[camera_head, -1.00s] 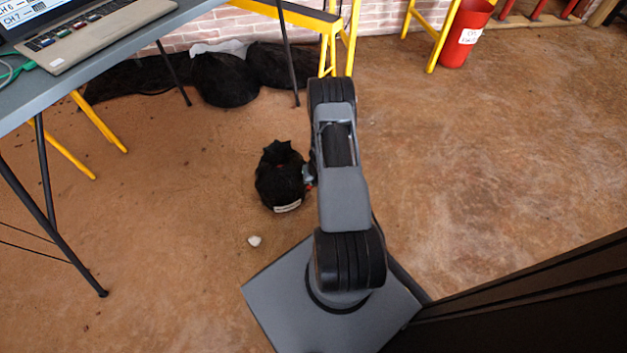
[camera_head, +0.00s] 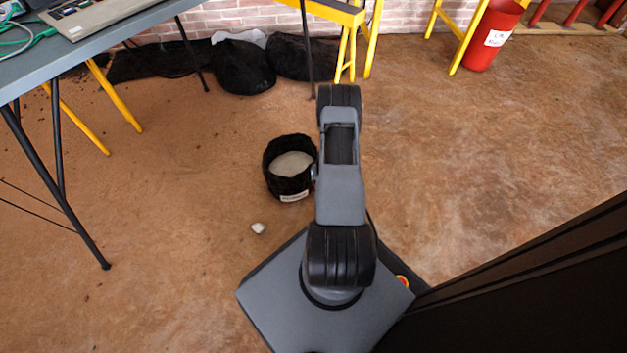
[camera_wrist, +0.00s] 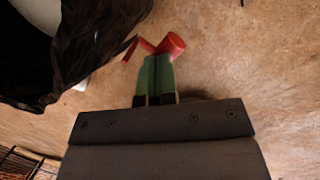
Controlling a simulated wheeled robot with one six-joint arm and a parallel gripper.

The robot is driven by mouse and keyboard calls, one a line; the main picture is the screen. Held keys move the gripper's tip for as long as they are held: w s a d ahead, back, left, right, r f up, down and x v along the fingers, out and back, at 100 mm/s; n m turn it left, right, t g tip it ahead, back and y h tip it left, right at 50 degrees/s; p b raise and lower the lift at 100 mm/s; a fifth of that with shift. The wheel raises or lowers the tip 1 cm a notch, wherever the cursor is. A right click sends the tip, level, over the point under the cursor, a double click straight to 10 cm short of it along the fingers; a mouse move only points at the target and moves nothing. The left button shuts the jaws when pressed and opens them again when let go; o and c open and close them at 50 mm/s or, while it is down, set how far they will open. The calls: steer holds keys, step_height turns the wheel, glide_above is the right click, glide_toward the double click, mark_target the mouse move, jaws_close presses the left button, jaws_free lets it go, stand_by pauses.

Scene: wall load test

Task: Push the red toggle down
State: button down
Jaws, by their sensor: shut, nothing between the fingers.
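The red toggle (camera_wrist: 172,45) shows in the wrist view just beyond the tips of my gripper (camera_wrist: 156,57). It has a thick rounded end on the right and a thinner red part on the left, beside the black bag. My gripper's green fingers are together with nothing between them. The fingertips overlap the toggle in the picture; I cannot tell whether they touch it. In the head view the toggle and my gripper are hidden behind my arm. The black bag (camera_head: 289,185) stands on the floor left of my arm, open at the top with pale material inside.
A small pale stone (camera_head: 258,228) lies on the floor in front of the bag. A grey table (camera_head: 75,55) is at left, dark bags (camera_head: 243,68) lie by the brick wall, and a red bucket (camera_head: 493,35) stands far right.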

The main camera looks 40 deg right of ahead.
steer(key=shift+s+d+f, duration=0.2)
steer(key=shift+f, duration=0.1)
steer(key=shift+r+p, duration=0.4)
steer(key=shift+r, duration=0.15)
steer(key=p+v, duration=0.7)
steer(key=v, duration=0.6)
steer(key=shift+r, duration=0.25)
steer(key=shift+w+r, duration=0.1)
steer(key=shift+w, duration=0.05)
